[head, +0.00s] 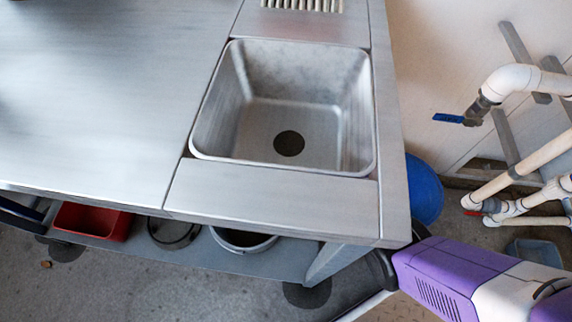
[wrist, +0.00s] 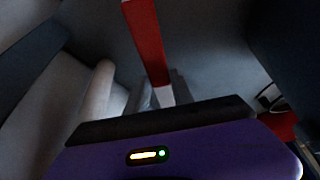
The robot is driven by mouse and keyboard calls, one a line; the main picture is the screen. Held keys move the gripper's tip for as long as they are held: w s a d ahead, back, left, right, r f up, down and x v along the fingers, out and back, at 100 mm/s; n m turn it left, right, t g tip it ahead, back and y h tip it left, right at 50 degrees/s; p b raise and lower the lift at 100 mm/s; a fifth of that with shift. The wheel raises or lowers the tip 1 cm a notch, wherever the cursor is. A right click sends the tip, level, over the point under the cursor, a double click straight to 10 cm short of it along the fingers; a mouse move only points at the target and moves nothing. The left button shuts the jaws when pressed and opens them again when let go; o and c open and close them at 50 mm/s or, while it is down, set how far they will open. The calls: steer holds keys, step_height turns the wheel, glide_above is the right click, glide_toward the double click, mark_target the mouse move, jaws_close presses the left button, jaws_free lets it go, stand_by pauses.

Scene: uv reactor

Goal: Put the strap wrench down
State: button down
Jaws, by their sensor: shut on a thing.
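The strap wrench shows in the wrist view as a red bar (wrist: 147,40) with a pale lower part. It runs from the top edge down to my gripper (wrist: 161,93). My gripper is shut on it; grey parts flank the bar just above the dark edge of my purple hand. The strap cannot be made out. In the head view my purple arm reaches in at the lower right, beside the workbench corner. The gripper and wrench are hidden there.
The metal workbench (head: 100,90) has a bare left top and an empty sink (head: 290,125). Its lower shelf (head: 215,256) holds a red bin (head: 92,221) and round containers. A blue round object (head: 424,188) and white pipes (head: 535,155) with valves stand to the right.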

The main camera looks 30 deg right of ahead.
steer(key=shift+f+b, duration=0.9)
steer(key=shift+f, duration=1)
steer(key=shift+f, duration=0.1)
steer(key=c, duration=1.1)
jaws_free()
steer(key=p+v, duration=0.6)
steer(key=v, duration=0.4)
steer(key=shift+r, duration=0.3)
steer(key=shift+p+v, duration=0.6)
steer(key=shift+v, duration=0.25)
steer(key=shift+s+d+f, duration=0.1)
steer(key=shift+f, duration=0.05)
